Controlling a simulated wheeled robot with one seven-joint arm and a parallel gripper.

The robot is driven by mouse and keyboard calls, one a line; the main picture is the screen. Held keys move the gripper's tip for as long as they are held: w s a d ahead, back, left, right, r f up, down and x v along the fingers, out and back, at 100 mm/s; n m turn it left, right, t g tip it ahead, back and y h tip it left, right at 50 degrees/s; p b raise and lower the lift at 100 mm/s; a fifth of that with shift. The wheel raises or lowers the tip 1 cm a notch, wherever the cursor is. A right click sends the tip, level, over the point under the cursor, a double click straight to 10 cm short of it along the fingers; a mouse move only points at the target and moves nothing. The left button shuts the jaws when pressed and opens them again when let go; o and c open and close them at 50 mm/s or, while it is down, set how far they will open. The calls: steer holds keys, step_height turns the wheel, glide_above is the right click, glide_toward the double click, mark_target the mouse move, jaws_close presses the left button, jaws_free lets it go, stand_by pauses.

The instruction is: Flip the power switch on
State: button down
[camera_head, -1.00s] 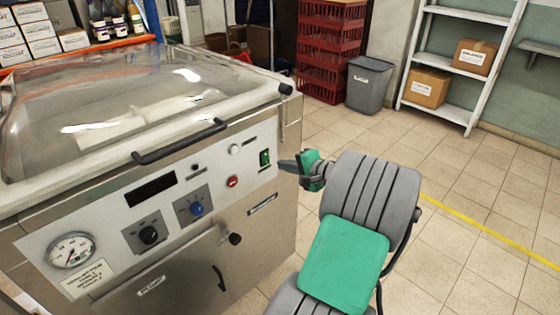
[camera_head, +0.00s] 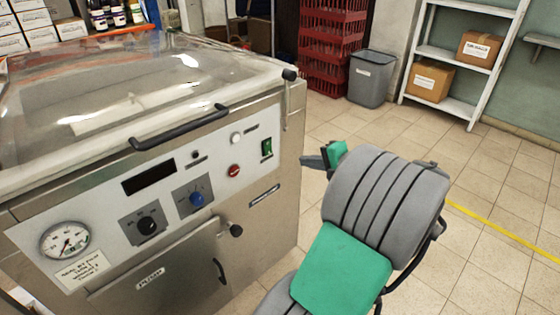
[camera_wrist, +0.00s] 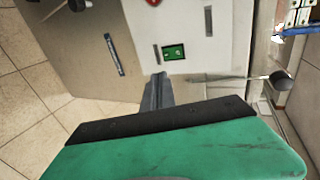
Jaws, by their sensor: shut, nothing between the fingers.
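The power switch (camera_head: 267,148) is a small green rocker at the right end of the machine's front panel in the head view. It also shows in the wrist view (camera_wrist: 174,52), just beyond the fingertips. Which way the rocker is tipped is too small to tell. My gripper (camera_head: 306,161) is shut and empty, to the right of the switch in the head view. In the wrist view its fingers (camera_wrist: 158,80) point toward the panel, a little below and left of the switch. They look apart from it.
The machine has a clear lid with a black handle (camera_head: 178,128), a blue knob (camera_head: 197,199), a black knob (camera_head: 147,225), a red button (camera_head: 234,170) and a gauge (camera_head: 64,241). A grey bin (camera_head: 371,78) and shelves stand behind. The tiled floor at right is clear.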

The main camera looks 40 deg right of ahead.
steer(key=b, duration=0.2)
glide_toward(269, 152)
steer(key=x, duration=0.5)
steer(key=shift+w+f, duration=0.15)
steer(key=shift+f, duration=0.4)
steer(key=shift+w, duration=0.5)
steer(key=shift+d+f, duration=0.15)
steer(key=shift+w+t, duration=0.2)
steer(key=shift+t, duration=0.1)
